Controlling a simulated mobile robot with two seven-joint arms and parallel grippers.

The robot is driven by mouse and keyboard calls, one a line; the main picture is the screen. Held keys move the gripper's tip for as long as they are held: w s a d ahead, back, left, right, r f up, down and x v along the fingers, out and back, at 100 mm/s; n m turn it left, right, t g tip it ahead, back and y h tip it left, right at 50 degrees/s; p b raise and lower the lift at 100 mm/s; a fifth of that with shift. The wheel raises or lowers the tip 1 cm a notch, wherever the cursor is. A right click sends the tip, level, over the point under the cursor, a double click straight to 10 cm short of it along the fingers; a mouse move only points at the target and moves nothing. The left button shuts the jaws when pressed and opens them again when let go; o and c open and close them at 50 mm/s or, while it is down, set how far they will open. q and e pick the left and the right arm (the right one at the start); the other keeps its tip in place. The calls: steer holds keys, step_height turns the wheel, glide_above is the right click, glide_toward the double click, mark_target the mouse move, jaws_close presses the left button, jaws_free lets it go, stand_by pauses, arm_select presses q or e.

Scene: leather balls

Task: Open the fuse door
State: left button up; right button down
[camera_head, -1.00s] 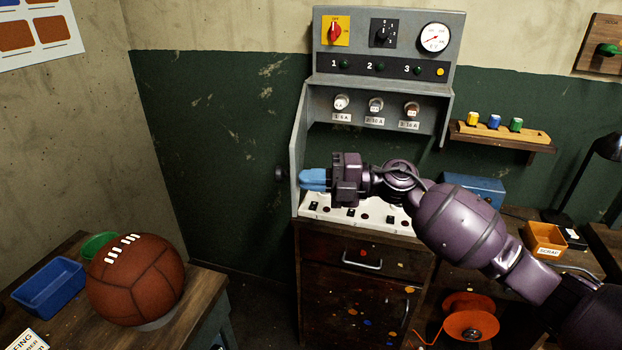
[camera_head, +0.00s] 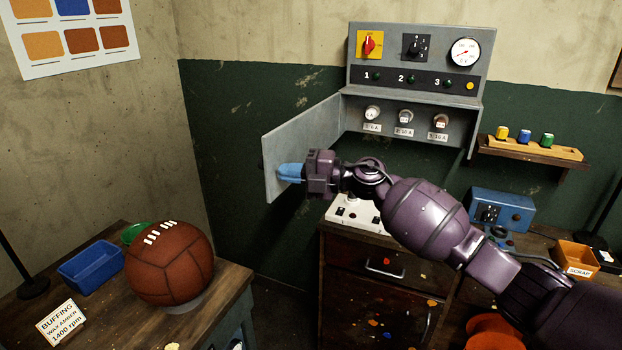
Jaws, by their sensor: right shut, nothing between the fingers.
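The fuse door (camera_head: 305,140) is a grey panel hinged at the left side of the grey fuse box (camera_head: 462,127). It stands swung out to the left, and the box front is open. Inside, several fuses (camera_head: 404,115) show above small amp labels. My right gripper (camera_head: 281,173) has blue fingertips, which are shut and empty. They lie against or just in front of the door's inner face, near its lower free edge; I cannot tell if they touch. My left gripper is not in view.
A control panel (camera_head: 415,58) with dials and a gauge sits above the fuse box. A white switch board (camera_head: 353,214) and a dark cabinet (camera_head: 375,284) are below. A leather ball (camera_head: 170,265) and a blue bin (camera_head: 92,268) stand on the left table. Space left of the door is free.

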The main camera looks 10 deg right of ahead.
steer(key=w+a+m+t+h, duration=0.1)
steer(key=w+a+t, duration=0.1)
steer(key=w+a, duration=0.3)
steer(key=a, duration=0.2)
steer(key=shift+w+a+p, duration=0.3)
steer(key=shift+p, duration=0.1)
steer(key=shift+d, duration=0.1)
